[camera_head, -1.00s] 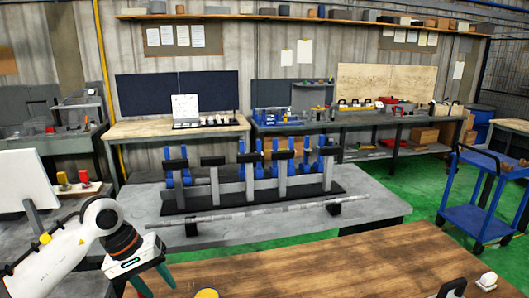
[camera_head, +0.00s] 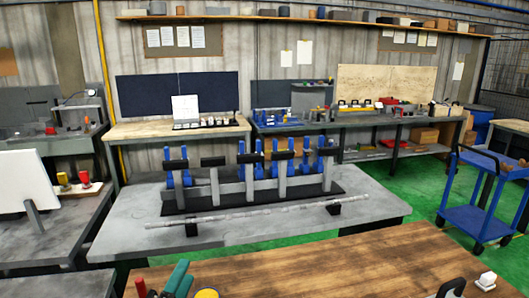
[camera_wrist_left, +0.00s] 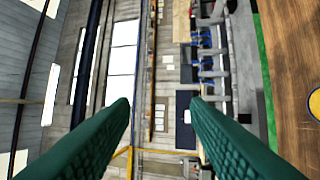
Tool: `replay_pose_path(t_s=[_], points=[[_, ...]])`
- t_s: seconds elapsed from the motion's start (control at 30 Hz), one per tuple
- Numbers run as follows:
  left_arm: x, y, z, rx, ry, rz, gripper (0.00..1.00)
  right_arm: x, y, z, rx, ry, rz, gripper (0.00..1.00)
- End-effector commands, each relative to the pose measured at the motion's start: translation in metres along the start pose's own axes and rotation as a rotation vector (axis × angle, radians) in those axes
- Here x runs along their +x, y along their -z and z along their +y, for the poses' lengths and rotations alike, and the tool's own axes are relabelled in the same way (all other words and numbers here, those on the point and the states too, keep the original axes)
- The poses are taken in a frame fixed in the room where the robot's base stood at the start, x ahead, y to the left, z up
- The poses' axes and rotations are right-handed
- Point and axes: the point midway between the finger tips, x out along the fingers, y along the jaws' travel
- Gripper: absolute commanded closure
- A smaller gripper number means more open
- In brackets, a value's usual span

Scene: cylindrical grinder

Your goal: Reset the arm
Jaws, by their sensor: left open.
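My left gripper (camera_head: 178,278) shows only as its green fingers at the bottom edge of the head view, over the near wooden table. In the left wrist view the two green fingers (camera_wrist_left: 160,104) stand wide apart with nothing between them, and the room appears turned sideways. My right gripper is not in view. A long grey shaft (camera_head: 245,213) lies across two black supports on the grey table, clear of my left gripper.
The wooden table (camera_head: 330,265) is near me, with a yellow round part (camera_head: 206,294) and a white part (camera_head: 487,281) on it. Behind it, the grey table (camera_head: 120,228) bears a rack (camera_head: 250,187) with blue parts. A blue cart (camera_head: 475,215) stands at right on green floor.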

Motion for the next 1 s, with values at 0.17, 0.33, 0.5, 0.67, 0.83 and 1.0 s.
replay_pose_path(t_s=[0.17, 0.33, 0.5, 0.67, 0.83, 1.0], points=[[-0.078, 0.029, -0.093, -0.576, 0.428, 0.349, 0.57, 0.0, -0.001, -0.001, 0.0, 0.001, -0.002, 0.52], [-0.161, 0.024, -0.147, -0.931, 0.728, 0.646, 0.57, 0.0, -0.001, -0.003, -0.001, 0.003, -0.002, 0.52], [-0.227, 0.009, -0.169, -1.127, 0.93, 0.875, 0.57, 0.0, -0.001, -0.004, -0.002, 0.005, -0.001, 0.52], [-0.281, -0.007, -0.175, -1.25, 1.086, 1.065, 0.57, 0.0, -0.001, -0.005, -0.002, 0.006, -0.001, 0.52], [-0.299, -0.015, -0.212, -1.279, 1.151, 1.144, 0.57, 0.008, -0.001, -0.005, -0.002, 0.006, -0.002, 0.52], [-0.302, -0.018, -0.267, -1.269, 1.168, 1.152, 0.57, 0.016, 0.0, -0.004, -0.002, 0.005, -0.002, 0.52]])
